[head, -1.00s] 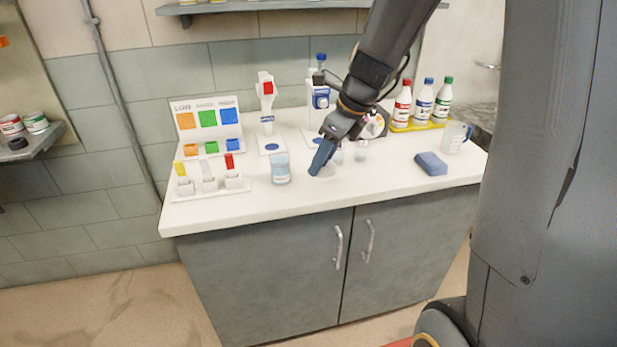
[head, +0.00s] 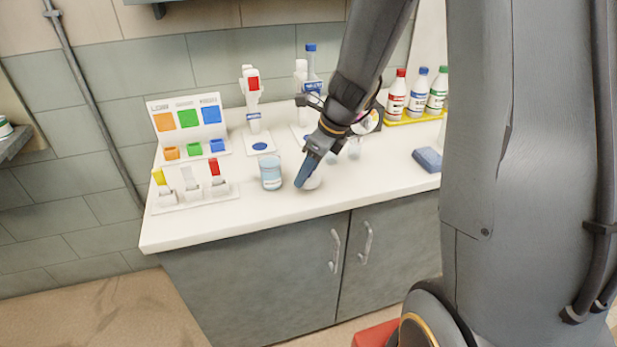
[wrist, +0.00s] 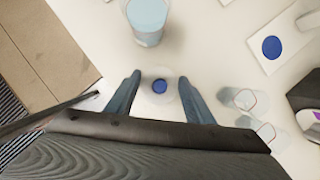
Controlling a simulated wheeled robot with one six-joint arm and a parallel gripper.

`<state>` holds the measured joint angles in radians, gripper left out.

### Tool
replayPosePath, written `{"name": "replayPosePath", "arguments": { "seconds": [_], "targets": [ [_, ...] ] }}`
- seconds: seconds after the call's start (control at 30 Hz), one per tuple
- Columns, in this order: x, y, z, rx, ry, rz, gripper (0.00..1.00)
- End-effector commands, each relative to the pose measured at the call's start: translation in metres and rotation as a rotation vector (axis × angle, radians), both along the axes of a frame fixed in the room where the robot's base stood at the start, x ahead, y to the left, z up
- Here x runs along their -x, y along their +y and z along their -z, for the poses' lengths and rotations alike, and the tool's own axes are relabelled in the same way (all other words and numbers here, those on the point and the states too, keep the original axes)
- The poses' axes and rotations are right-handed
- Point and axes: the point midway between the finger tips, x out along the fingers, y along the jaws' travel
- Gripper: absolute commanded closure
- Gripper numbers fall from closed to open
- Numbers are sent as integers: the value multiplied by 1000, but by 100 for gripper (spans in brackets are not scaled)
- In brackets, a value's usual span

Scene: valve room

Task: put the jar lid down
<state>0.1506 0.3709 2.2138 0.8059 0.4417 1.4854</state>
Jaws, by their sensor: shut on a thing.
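My gripper (wrist: 162,88) is shut on the jar lid (wrist: 172,103), a pale, nearly clear disc with a blue knob on top. The two dark blue fingers stand at opposite sides of the lid. In the head view my gripper (head: 302,184) points down just over the white counter, and a pale part of the lid (head: 315,181) shows beside the fingers. I cannot tell whether the lid touches the counter. A clear jar with light blue contents (head: 271,174) stands upright to the left, apart from the gripper; it also shows in the wrist view (wrist: 148,18).
The white counter (head: 255,213) is bare toward its front edge. A switch panel (head: 195,191) and colour board (head: 187,120) stand left. Small clear glasses (wrist: 243,99) stand near the gripper. A blue sponge (head: 427,159) and several capped bottles (head: 419,94) are right.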

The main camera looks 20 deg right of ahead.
Motion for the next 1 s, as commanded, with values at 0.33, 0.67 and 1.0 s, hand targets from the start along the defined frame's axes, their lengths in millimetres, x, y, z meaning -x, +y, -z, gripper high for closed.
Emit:
{"name": "replayPosePath", "arguments": {
  "seconds": [0.33,0.67,1.0],
  "targets": [
    [0,-2,23,0,0,2,73],
    [0,-2,26,0,0,4,38],
    [0,-2,25,0,0,3,33]
  ]
}}
